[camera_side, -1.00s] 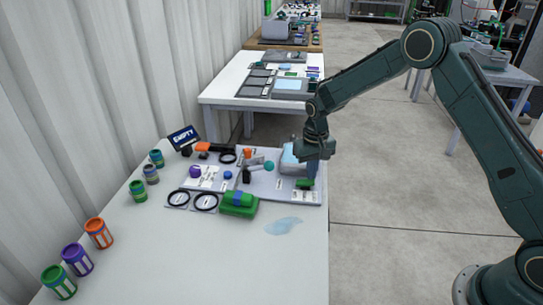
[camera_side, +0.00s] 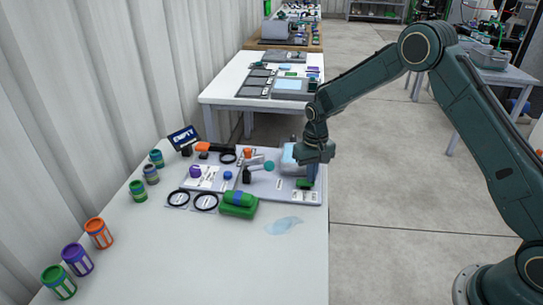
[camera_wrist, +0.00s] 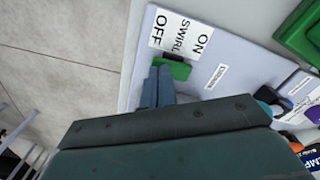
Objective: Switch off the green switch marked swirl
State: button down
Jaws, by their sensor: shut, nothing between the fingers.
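The green switch (camera_wrist: 178,68) sits on the grey panel (camera_wrist: 228,62), right beside a white label (camera_wrist: 179,35) reading ON, SWIRL and OFF. In the side view the green switch (camera_side: 304,183) is at the panel's front right. My gripper (camera_wrist: 160,72) is shut and empty. Its fingertips are at the OFF-side end of the switch and hide part of it. In the side view my gripper (camera_side: 312,183) points down just right of the switch. I cannot tell whether the fingers touch it or which way it is set.
A green block-like object (camera_side: 239,205) lies at the panel's front edge, with a bluish puddle (camera_side: 284,225) near it. A teal-ended lever (camera_side: 268,166) and an EMPTY sign (camera_side: 184,138) stand farther left. Several jars line the table's left side.

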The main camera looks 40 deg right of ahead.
jog(key=shift+f, duration=0.3)
dwell(0.5)
jog(key=shift+r, duration=3.55)
